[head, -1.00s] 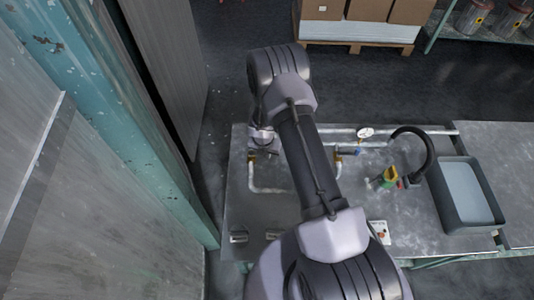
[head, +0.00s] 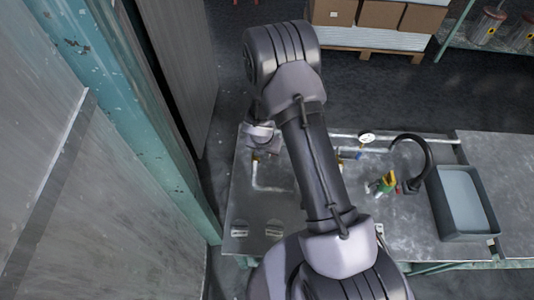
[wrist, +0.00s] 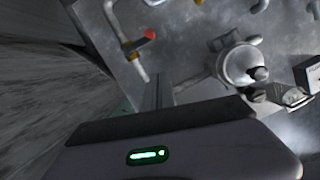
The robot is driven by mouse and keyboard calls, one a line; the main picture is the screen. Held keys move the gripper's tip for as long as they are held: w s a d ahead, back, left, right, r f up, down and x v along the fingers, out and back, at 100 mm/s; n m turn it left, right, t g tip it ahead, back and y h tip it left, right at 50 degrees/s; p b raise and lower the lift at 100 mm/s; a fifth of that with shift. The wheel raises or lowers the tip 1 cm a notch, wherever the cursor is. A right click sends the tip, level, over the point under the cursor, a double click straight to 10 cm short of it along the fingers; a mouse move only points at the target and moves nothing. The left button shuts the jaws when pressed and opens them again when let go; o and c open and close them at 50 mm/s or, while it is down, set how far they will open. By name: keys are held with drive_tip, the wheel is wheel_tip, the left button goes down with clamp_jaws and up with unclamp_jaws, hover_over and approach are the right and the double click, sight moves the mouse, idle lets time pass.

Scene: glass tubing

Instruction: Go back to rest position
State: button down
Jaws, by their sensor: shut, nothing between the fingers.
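My gripper shows in the wrist view (wrist: 160,90) as a dark body with a green light and narrow fingers at its far edge. The fingers are shut and hold nothing. They are above the metal workbench (head: 285,215), apart from the pipework. In the head view my arm reaches over the left part of the bench, with its elbow high; the fingertips are hidden there. A glass tube cannot be made out.
A pipe (head: 256,180) with brass fittings, a pressure gauge (head: 366,138), a black curved hose (head: 424,153), a yellow-green item (head: 387,182) and a grey basin (head: 470,234) are on the bench. A teal-framed wall (head: 150,125) stands close on the left. Open floor lies beyond the bench.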

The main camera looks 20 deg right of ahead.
drive_tip(key=s+r+m+t+b, duration=0.1)
drive_tip(key=s+r+m+b, duration=0.2)
drive_tip(key=r+m, duration=0.7)
drive_tip(key=s+r+m+t+b, duration=0.1)
drive_tip(key=s+r+m+b, duration=0.15)
drive_tip(key=r+m, duration=0.75)
drive_tip(key=s+a+r+m+y+b, duration=0.1)
drive_tip(key=s+a+r+m, duration=0.2)
drive_tip(key=s, duration=0.3)
drive_tip(key=s+a+r+m+t+y+b, duration=0.1)
drive_tip(key=s+a+r+m, duration=0.1)
drive_tip(key=s+r+m, duration=0.2)
drive_tip(key=s+a+r+m+y+b, duration=0.1)
drive_tip(key=s+a+r+m, duration=0.2)
drive_tip(key=s, duration=0.6)
drive_tip(key=r+m, duration=0.1)
drive_tip(key=m, duration=0.1)
drive_tip(key=shift+s+a+r+m+t+y, duration=0.15)
drive_tip(key=shift+s+a+m+t+y, duration=0.15)
drive_tip(key=shift+s+y, duration=0.1)
